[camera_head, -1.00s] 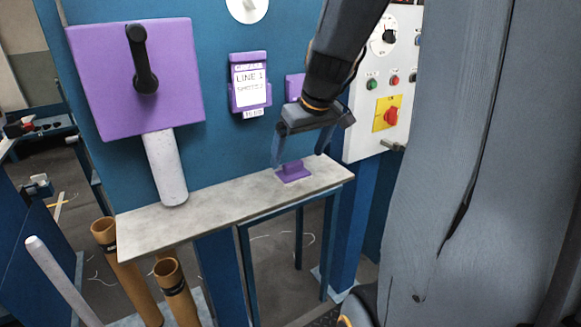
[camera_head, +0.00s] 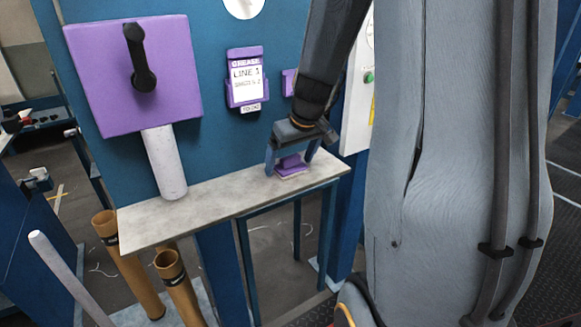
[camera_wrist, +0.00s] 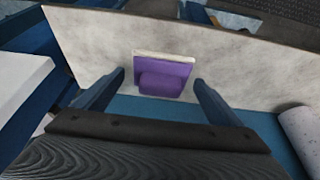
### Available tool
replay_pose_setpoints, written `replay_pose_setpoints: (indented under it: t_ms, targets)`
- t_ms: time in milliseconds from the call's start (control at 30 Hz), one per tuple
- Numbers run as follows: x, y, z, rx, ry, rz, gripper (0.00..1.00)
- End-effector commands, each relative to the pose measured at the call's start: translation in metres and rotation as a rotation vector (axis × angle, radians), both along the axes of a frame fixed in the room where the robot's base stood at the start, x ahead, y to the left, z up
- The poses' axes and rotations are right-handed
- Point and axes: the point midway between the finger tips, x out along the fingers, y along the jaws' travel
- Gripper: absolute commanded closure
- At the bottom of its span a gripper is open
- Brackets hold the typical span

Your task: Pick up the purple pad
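The purple pad (camera_head: 291,166) lies on the grey shelf (camera_head: 222,196) near its right end. It has a raised purple grip on top and a pale layer along one edge. In the wrist view the pad (camera_wrist: 164,76) lies between and slightly beyond the two fingertips. My gripper (camera_head: 292,158) is open above the shelf, its fingers on either side of the pad in the head view. In the wrist view my gripper (camera_wrist: 160,80) shows a gap between each finger and the pad. I cannot tell how high the fingertips are above the shelf.
A white cylinder (camera_head: 164,165) stands on the shelf's left part, below a purple panel (camera_head: 105,80) with a black handle. A purple-framed LINE 1 sign (camera_head: 246,82) hangs on the blue wall. Brown tubes (camera_head: 175,280) stand below left. The shelf's middle is clear.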

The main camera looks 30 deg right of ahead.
Motion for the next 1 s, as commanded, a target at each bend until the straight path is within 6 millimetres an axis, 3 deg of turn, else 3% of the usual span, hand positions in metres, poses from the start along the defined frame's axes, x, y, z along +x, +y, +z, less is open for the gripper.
replay_pose_setpoints:
  t_ms: [33,233,567,1000]
  targets:
    - [0.000,0.000,0.000,0.000,0.000,0.000,0.20]
    - [0.000,0.000,0.000,0.000,0.000,0.000,0.53]
    - [0.001,0.000,0.008,0.000,-0.003,0.000,0.54]
    - [0.001,0.000,0.083,-0.002,-0.004,0.000,0.54]
